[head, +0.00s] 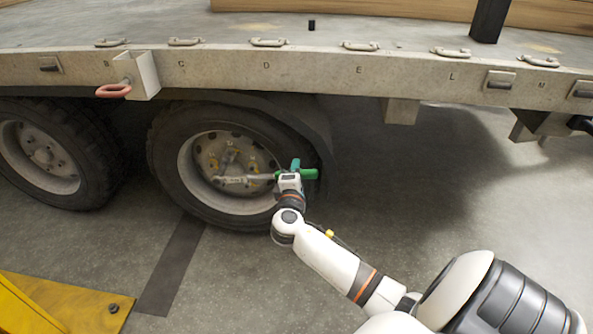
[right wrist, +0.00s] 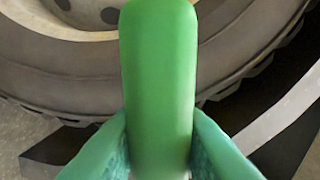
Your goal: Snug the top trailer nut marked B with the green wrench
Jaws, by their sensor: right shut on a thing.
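The green-handled wrench (head: 309,174) is in my right gripper (head: 295,170), which is shut on its green handle; the handle also fills the middle of the right wrist view (right wrist: 160,70), between the two green fingers. The wrench's grey shaft (head: 250,178) points left across the wheel hub (head: 228,160) of the trailer's right-hand wheel. Its head lies over the lower left part of the hub; I cannot tell whether it sits on a nut. Several yellowish marks show around the hub, too small to read, so I cannot pick out nut B. My left gripper is not in view.
The trailer bed edge (head: 330,65) with lettered marks and tie-down loops runs above the wheels. A bracket with a pink ring (head: 114,91) hangs from it. A second wheel (head: 45,155) stands at left. A yellow plate (head: 60,305) lies at lower left. The floor at right is clear.

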